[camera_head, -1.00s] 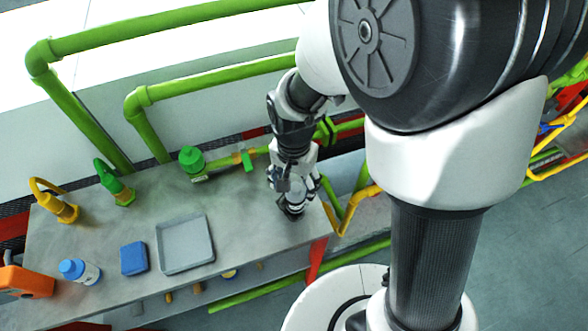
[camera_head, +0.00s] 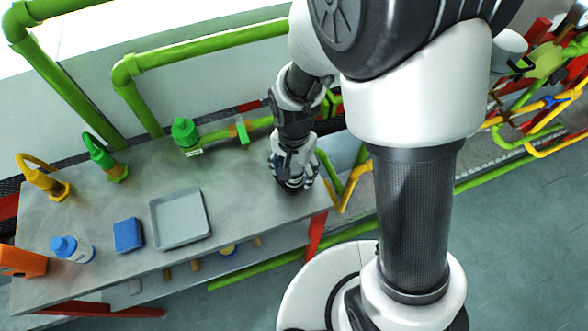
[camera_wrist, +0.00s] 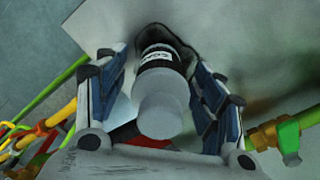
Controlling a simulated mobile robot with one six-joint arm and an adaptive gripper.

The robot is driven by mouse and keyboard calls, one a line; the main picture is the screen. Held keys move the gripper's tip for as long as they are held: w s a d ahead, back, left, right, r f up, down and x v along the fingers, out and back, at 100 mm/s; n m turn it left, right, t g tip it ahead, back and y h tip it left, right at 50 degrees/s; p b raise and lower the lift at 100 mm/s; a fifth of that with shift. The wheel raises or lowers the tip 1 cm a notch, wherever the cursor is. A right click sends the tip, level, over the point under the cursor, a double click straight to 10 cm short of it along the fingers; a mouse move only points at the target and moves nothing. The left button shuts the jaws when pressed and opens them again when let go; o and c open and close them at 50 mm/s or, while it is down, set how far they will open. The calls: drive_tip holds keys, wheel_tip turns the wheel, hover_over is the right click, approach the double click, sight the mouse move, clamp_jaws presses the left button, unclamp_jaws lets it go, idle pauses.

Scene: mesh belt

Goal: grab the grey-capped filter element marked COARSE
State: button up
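The grey-capped filter element (camera_wrist: 161,108) is in the middle of the wrist view, between the fingers of my gripper (camera_wrist: 163,65). Its grey cap faces the camera, and a black band below bears a white label, of which "COA" is partly readable. Narrow gaps show between the element and both fingers, so my gripper is open around it. In the head view my gripper (camera_head: 294,184) is low over the right end of the grey table, and it hides the element there.
The grey table (camera_head: 90,212) also bears a grey tray (camera_head: 181,218), a blue box (camera_head: 128,235), a blue-capped bottle (camera_head: 73,249), a green-capped container (camera_head: 186,134), and yellow (camera_head: 44,180) and green (camera_head: 105,160) hooked fittings. Green pipes run behind it.

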drive_tip(key=c, duration=1.1)
